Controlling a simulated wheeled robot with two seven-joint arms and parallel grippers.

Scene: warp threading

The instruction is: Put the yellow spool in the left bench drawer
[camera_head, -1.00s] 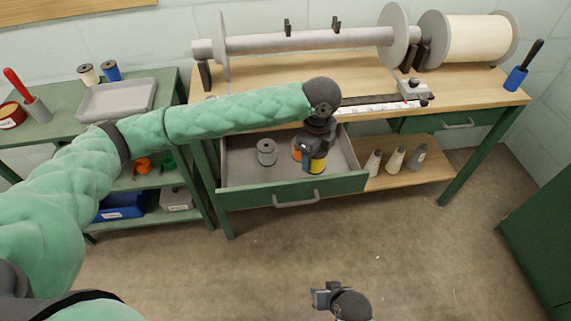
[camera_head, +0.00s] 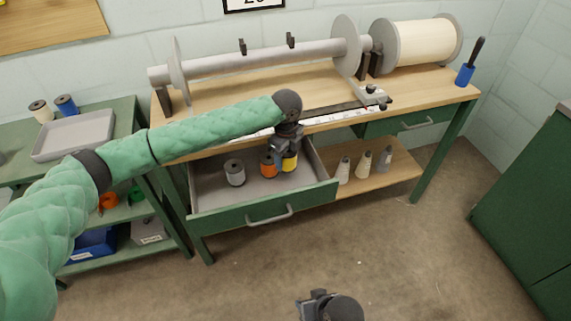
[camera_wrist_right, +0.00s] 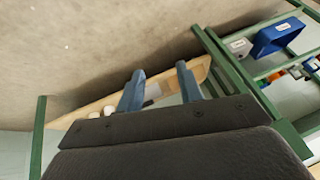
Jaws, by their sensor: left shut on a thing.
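The left bench drawer (camera_head: 205,225) is pulled open under the bench top. The yellow spool (camera_head: 289,162) is inside the drawer walls in the head view, toward the drawer's right side. My left gripper (camera_head: 284,150) reaches down over the drawer and is shut on the yellow spool; the fingers partly hide it. I cannot tell whether the spool touches the drawer floor. An orange spool (camera_head: 268,166) and a grey spool (camera_head: 235,173) stand in the drawer to its left. My right gripper (camera_wrist_right: 160,85) is open and empty, with its fingers apart in the right wrist view.
The bench top (camera_head: 215,98) carries a roller and a cream thread roll (camera_head: 425,43). Several cones (camera_head: 363,165) stand on the lower shelf right of the drawer. A green side shelf with a grey tray (camera_head: 75,135) is at left. A green cabinet (camera_head: 530,210) is at right.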

